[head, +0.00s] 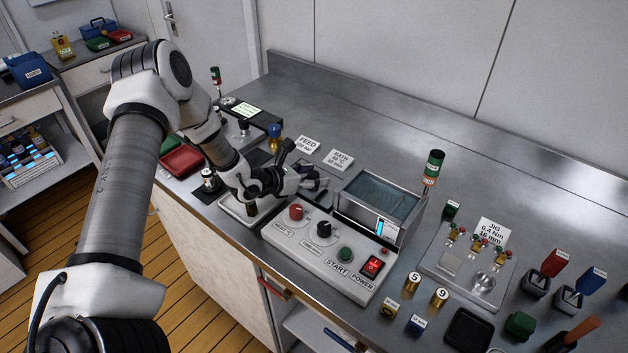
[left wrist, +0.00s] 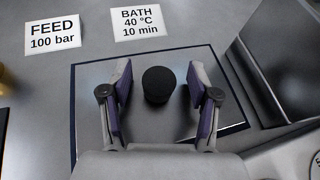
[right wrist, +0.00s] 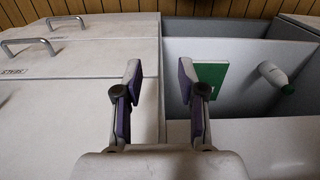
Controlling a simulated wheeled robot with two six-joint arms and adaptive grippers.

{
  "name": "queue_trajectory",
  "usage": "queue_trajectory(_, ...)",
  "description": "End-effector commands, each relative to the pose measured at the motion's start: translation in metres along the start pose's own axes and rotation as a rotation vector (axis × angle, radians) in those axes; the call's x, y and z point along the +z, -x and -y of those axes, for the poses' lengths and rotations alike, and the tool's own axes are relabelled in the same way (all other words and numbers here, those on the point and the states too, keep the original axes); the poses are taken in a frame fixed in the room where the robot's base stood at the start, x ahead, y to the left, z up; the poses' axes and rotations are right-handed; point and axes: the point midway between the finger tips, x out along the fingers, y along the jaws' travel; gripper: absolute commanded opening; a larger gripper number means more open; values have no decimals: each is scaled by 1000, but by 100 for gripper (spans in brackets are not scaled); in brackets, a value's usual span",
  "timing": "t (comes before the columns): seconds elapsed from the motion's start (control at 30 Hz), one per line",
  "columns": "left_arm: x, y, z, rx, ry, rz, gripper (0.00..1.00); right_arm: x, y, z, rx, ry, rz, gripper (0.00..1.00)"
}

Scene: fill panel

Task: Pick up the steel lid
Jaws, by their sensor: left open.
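The steel lid (left wrist: 140,128) lies flat on the bench below the FEED and BATH cards, a grey plate with a dark edge and a black round knob (left wrist: 159,85). My left gripper (left wrist: 159,92) is open, with one finger on each side of the knob and gaps between. In the head view my left gripper (head: 314,182) is behind the control box, and the lid is largely hidden there. My right gripper (right wrist: 160,85) is open and empty over drawers, away from the bench top.
The steel bath (head: 378,205) with liquid stands just right of my left gripper. The control box (head: 325,250) with knobs and switches is in front. A FEED card (head: 307,145) and a BATH card (head: 340,159) stand behind. In the right wrist view, an open drawer holds a green book (right wrist: 210,80) and a white bottle (right wrist: 274,74).

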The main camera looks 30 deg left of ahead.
Motion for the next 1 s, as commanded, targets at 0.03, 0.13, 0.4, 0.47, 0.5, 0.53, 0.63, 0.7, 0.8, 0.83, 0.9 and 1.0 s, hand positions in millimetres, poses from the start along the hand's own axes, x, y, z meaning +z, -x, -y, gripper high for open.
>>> queue_trajectory(0.03, 0, -2, 0, 0, 1, 1, 61, 0, 0, 0, 0, 0, 0, 40)
queue_trajectory(0.13, 0, -2, 0, 1, 2, 2, 61, 0, 0, 0, 0, 0, 0, 40)
queue_trajectory(0.4, 0, -1, 0, 1, 2, 1, 0, 0, 0, 0, 0, 0, 0, 40)
queue_trajectory(0.47, 0, -1, 0, 1, 2, 1, 0, 0, 0, 0, 0, 0, 0, 40)
queue_trajectory(0.5, 0, -1, 0, 1, 1, 2, 0, 0, 0, 0, 0, 0, 0, 40)
queue_trajectory(0.53, 0, -1, 0, 1, 1, 2, 0, 0, 0, 0, 0, 0, 0, 40)
queue_trajectory(0.63, 0, -1, 0, 1, 1, 1, 0, 0, 0, 0, 0, 0, 0, 40)
queue_trajectory(0.7, 1, -1, 0, 1, 1, 1, 0, 0, -1, 0, 0, 0, 0, 40)
queue_trajectory(0.8, 6, 1, 0, 2, 1, 3, 0, 0, -2, 0, 0, 0, 0, 40)
queue_trajectory(0.83, 10, 2, 0, 2, 1, 4, 0, 0, -2, 0, 0, 0, 0, 40)
queue_trajectory(0.9, 18, 6, 0, 2, 1, 5, 0, 0, -4, 0, 0, 0, 0, 40)
queue_trajectory(1.0, 37, 13, 1, 2, 1, 8, 0, 0, -7, 0, 0, 0, 0, 40)
